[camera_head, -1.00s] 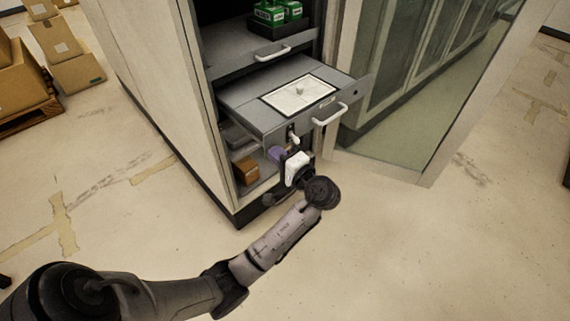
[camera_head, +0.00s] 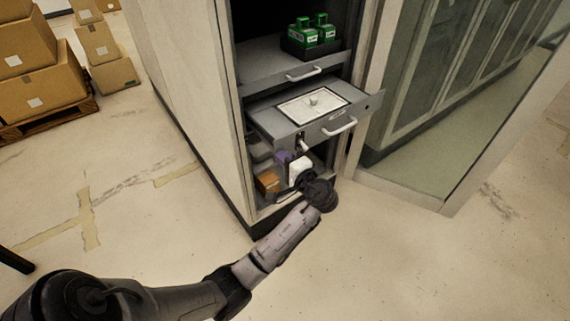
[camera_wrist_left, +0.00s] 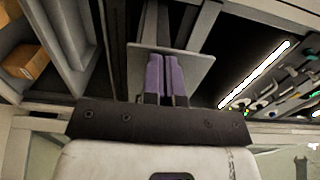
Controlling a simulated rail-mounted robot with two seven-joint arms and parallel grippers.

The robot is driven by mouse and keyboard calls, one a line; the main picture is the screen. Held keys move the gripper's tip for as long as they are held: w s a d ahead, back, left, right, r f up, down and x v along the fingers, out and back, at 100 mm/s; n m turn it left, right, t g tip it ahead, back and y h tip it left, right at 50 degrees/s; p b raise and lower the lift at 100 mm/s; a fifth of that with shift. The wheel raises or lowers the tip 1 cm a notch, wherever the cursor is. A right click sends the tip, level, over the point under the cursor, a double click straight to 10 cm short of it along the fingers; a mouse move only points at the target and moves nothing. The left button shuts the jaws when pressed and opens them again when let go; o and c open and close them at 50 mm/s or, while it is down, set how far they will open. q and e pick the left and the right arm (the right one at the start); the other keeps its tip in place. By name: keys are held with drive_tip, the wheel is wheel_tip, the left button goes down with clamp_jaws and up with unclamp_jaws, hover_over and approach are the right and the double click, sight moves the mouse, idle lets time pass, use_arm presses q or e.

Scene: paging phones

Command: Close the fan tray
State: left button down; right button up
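A grey pulled-out drawer with a white top panel, which looks like the fan tray (camera_head: 276,122), sticks out of the tall cabinet. My right gripper is out of view.
Above is a shelf with a white handle (camera_head: 303,75) and green-labelled items (camera_head: 311,36). An orange-brown box (camera_head: 267,182) sits low in the cabinet. A glass door (camera_head: 425,150) stands open at right. Cartons (camera_head: 40,85) are stacked at left. The floor in front is clear.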

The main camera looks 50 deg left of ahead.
sight(256, 130)
use_arm(q)
drive_tip(key=a, duration=0.5)
drive_tip(key=a+p, duration=0.1)
drive_tip(key=a, duration=0.4)
drive_tip(key=a+p, duration=0.1)
drive_tip(key=a, duration=0.4)
drive_tip(key=shift+w+a, duration=0.1)
drive_tip(key=shift+w, duration=0.3)
drive_tip(key=shift+r, duration=0.1)
